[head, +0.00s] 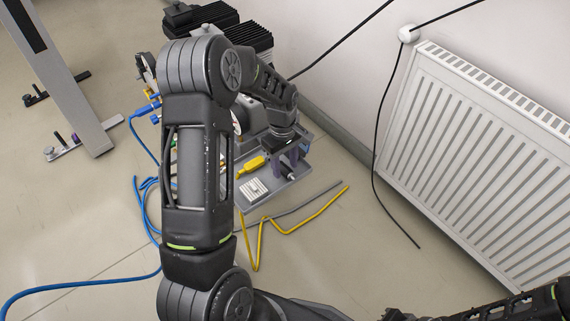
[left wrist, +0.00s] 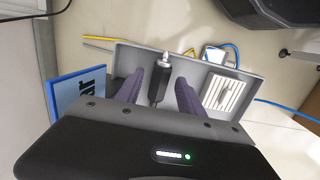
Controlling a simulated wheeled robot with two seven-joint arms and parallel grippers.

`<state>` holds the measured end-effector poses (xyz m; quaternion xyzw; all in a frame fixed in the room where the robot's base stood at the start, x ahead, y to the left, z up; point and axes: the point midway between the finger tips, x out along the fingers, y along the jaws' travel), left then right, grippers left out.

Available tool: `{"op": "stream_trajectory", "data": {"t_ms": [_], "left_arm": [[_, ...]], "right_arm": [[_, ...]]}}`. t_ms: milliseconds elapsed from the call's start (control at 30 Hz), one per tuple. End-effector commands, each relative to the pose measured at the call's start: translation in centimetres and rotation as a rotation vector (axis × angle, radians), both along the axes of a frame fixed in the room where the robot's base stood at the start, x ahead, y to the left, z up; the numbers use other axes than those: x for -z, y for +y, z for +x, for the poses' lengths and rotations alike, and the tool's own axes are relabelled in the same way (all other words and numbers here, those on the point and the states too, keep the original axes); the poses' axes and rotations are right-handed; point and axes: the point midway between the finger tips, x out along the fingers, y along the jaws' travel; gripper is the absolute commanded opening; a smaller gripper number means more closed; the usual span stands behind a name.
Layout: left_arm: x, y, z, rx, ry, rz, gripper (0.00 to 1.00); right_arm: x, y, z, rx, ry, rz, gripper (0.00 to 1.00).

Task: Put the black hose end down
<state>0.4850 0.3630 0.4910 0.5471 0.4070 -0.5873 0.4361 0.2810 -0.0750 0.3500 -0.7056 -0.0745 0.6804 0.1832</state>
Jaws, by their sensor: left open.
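The black hose end (left wrist: 160,82), with a silver tip, lies on the grey tray (left wrist: 211,60) in the left wrist view. It points away from my wrist. My left gripper (left wrist: 158,82) is open, with its purple fingers on either side of the hose end and a gap visible on each side. In the head view the left gripper (head: 290,160) is low over the grey tray (head: 268,207). The black hose end (head: 288,173) shows small and partly hidden there. My right arm enters at the lower right; its fingers cannot be made out.
A white ribbed block (head: 254,190) and a yellow part (head: 250,165) are on the tray. Yellow (head: 300,225) and blue (head: 85,284) hoses lie on the floor. A radiator (head: 480,150) and a hanging black cable (head: 377,150) are at right.

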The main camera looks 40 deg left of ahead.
Motion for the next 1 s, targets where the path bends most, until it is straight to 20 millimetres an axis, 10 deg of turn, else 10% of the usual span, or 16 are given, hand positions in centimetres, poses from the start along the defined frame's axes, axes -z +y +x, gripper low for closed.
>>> {"op": "stream_trajectory", "data": {"t_ms": [633,1000], "left_arm": [[-10.8,0.7,0.3,0.000,-0.002,0.000,0.45],[-12.4,0.8,0.3,0.000,0.000,0.000,0.45]], "right_arm": [[-3.0,0.1,-0.1,-0.004,0.000,0.001,0.00],[-3.2,0.1,-0.1,-0.004,0.000,0.001,0.00]]}}
